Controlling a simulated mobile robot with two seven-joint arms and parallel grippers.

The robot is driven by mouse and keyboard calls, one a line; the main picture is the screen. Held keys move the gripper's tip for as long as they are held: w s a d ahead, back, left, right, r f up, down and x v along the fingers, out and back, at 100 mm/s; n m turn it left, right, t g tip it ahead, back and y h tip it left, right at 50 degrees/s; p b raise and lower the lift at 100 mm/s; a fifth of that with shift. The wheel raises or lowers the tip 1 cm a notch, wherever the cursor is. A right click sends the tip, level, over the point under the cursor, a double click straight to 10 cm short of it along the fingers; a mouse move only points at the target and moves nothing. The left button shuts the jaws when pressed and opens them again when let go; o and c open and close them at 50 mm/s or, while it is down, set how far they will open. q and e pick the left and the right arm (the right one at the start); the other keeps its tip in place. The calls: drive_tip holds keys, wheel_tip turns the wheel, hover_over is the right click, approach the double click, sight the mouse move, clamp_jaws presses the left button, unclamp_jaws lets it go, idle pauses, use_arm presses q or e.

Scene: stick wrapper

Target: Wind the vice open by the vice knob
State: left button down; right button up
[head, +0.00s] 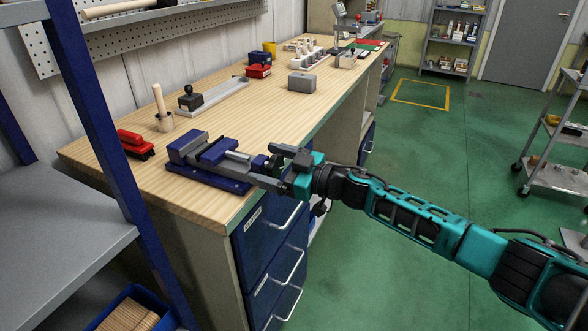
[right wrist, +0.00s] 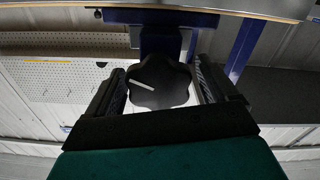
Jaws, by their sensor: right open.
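The blue and grey vice (head: 207,163) sits on the wooden bench near its front edge. Its black vice knob (right wrist: 160,83) is lobed with a white mark, and fills the middle of the right wrist view. My right gripper (head: 268,166) is open at the knob end of the vice. In the right wrist view its two fingers (right wrist: 160,82) stand on either side of the knob, with the knob between them. Small gaps seem to show beside the knob, so I cannot tell any contact. In the head view the gripper mostly hides the knob. My left gripper is not in view.
A blue post (head: 95,110) of a grey shelf stands at the left.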

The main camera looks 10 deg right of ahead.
drive_tip(key=v, duration=1.2)
